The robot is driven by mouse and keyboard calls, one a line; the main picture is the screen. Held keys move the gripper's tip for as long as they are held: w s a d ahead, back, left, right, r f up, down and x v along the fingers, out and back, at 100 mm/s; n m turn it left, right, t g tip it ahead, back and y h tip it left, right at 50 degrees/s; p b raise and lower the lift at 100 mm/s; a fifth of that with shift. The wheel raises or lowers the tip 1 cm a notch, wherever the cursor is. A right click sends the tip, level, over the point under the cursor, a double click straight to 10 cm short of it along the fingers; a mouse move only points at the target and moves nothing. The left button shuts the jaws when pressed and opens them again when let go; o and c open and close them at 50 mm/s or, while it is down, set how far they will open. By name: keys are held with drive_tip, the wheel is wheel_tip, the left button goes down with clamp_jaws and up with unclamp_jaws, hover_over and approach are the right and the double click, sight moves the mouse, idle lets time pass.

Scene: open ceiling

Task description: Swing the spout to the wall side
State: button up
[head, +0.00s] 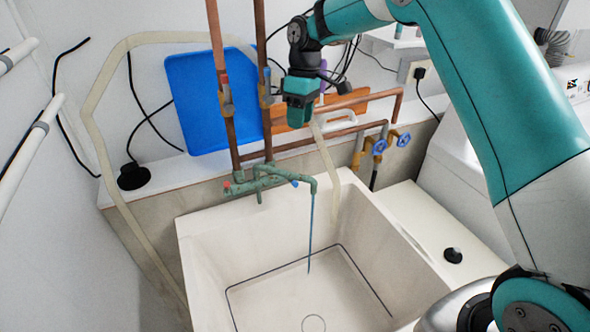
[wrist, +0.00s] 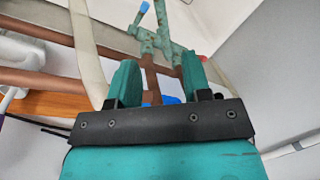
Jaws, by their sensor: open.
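The green, weathered tap (head: 262,182) sits at the back edge of the sink, below two upright copper pipes. Its spout (head: 300,178) reaches to the right over the basin and bends down at its end. A thin blue line (head: 310,235), water or a thin tube, hangs from that end into the basin. My gripper (head: 299,120) is open and empty, above and behind the spout, apart from it. In the wrist view the green fingers of my gripper (wrist: 158,68) are spread, with the green tap (wrist: 158,40) beyond them. The spout's end is unclear there.
The pale sink (head: 345,195) stands against the wall ledge. A blue board (head: 205,100) and an orange board (head: 352,105) lean behind the pipes. Upright copper pipes (head: 222,100) stand close left of my gripper. A pale hose (head: 98,125) loops around. Blue-handled valves (head: 380,146) are at right.

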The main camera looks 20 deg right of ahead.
drive_tip(key=f+p, duration=0.1)
drive_tip(key=f, duration=0.3)
drive_tip(key=s+a+f+p, duration=0.1)
drive_tip(key=f+p, duration=0.1)
drive_tip(key=f, duration=0.3)
drive_tip(key=s+a+f+p, duration=0.1)
drive_tip(key=f, duration=0.4)
drive_tip(key=shift+s+f+p, duration=0.1)
drive_tip(key=shift+f+p, duration=0.15)
drive_tip(key=shift+p, duration=0.1)
clamp_jaws()
